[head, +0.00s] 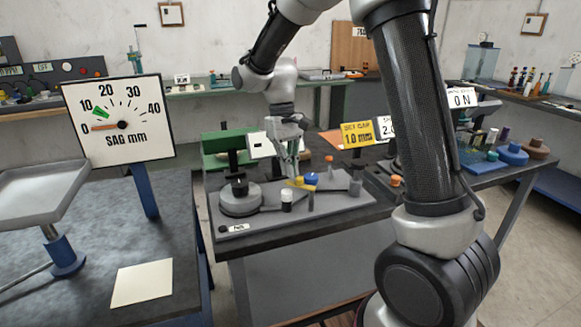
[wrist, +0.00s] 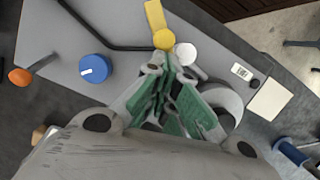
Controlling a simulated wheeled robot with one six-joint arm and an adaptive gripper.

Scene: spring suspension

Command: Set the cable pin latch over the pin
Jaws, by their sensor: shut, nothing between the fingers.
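A yellow lever-like piece (head: 301,184), which looks like the latch, lies on the grey plate (head: 262,222). In the wrist view the yellow piece (wrist: 155,17) ends in a round yellow knob, close beside a white-topped post (wrist: 185,53). That post (head: 287,200) stands upright on a dark base in the head view. I cannot tell which post is the pin. A dark cable or rod (wrist: 97,38) runs towards the yellow knob. My gripper (head: 292,177) points down behind the yellow piece, shut and empty; its fingers (wrist: 164,76) show below the knob in the wrist view.
A blue knob (head: 312,178) stands close to my gripper.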

